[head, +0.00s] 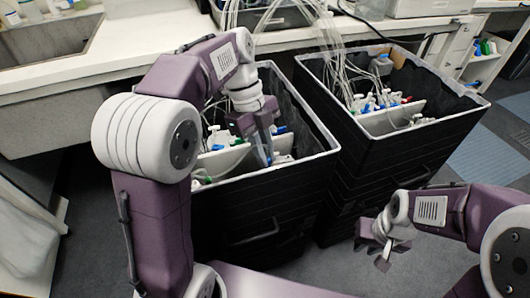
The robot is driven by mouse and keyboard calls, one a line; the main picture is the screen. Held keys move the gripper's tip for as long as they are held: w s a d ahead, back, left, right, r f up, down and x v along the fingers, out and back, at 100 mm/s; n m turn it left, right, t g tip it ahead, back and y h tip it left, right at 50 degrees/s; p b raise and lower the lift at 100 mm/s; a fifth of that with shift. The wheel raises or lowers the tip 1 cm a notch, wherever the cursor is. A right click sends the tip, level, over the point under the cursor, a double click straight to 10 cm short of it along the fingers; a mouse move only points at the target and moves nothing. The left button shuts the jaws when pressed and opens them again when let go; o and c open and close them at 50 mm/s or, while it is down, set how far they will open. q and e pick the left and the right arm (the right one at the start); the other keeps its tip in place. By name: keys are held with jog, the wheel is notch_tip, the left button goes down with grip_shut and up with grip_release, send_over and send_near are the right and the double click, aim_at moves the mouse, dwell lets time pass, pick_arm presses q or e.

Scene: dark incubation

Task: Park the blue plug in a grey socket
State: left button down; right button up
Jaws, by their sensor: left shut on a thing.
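My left gripper (264,152) reaches down into the left black bin (318,150). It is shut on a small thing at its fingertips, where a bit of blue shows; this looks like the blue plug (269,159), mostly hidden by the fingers. Another blue piece (280,130) shows just right of the gripper. A white panel (225,160) with small coloured and white fittings stands inside this bin beside the gripper. I cannot make out which fittings are grey sockets. My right gripper (383,254) hangs outside the bins at the lower right, away from the plugs; its finger gap is unclear.
A second black bin (400,150) stands to the right, with white, blue, green and red fittings inside. Clear tubes (330,45) run from the counter into both bins. A counter with a sink (45,45) lies behind. Floor is free at the front right.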

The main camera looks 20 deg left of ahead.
pick_arm(q)
jog(key=shift+f+b, duration=0.6)
jog(key=shift+f, duration=0.3)
dwell(0.7)
jog(key=c, duration=1.4)
grip_release()
jog(key=shift+o, duration=0.2)
jog(key=p+v, duration=0.5)
jog(key=v, duration=0.4)
jog(key=shift+p, duration=0.35)
jog(key=shift+a, duration=0.1)
